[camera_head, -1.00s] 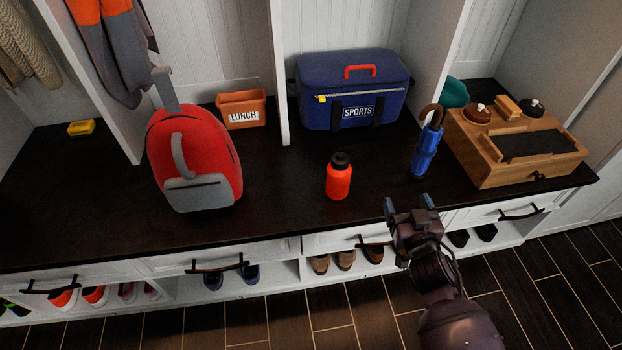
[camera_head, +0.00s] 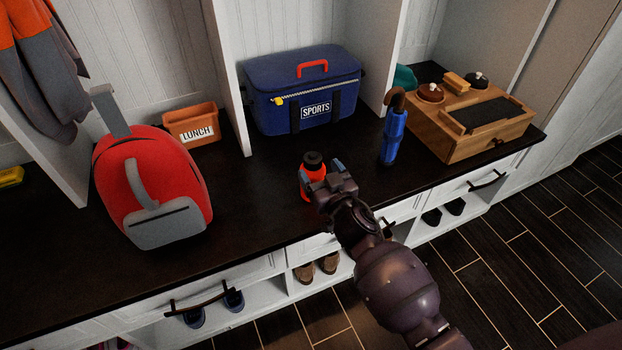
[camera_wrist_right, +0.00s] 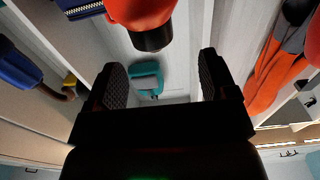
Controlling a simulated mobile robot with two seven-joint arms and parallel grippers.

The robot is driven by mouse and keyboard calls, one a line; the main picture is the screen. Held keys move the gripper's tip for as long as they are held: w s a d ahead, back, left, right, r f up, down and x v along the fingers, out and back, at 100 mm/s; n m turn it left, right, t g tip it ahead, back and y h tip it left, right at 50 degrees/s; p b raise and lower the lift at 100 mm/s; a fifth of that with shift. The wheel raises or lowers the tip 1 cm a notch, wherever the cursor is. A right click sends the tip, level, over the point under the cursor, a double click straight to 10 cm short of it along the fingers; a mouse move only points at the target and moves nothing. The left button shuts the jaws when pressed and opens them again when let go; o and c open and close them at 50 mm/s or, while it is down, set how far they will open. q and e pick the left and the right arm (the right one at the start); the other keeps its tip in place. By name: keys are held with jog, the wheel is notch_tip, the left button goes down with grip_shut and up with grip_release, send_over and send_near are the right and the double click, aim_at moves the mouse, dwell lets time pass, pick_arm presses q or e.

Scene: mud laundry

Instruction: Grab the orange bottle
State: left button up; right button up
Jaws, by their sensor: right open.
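The orange bottle (camera_head: 312,171) with a black cap stands upright on the dark bench top. My right gripper (camera_head: 322,177) is open at the bottle's near side, and its fingers hide the lower part of the bottle in the head view. In the right wrist view the bottle (camera_wrist_right: 140,12) shows at the top, cap end towards the picture's middle, with the spread fingers (camera_wrist_right: 160,78) below it and empty space between them. I cannot tell whether a finger touches the bottle. My left gripper is not in view.
A red backpack (camera_head: 172,178) stands left on the bench, with an orange lunch bin (camera_head: 192,124) behind it. A blue sports bag (camera_head: 275,98) sits behind the bottle. A blue umbrella (camera_head: 392,137) and a wooden box (camera_head: 455,145) stand to the right. The bench's front edge is close.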

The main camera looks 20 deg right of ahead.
aim_at(315, 159)
jog(key=shift+w+d+b, duration=0.15)
jog(key=shift+w+b, duration=0.15)
jog(key=shift+w, duration=1.05)
jog(key=shift+w+d+b, duration=0.15)
jog(key=shift+w+b, duration=0.1)
jog(key=shift+w, duration=1.05)
jog(key=shift+w+r, duration=0.2)
jog(key=shift+w, duration=0.2)
jog(key=c, duration=1.3)
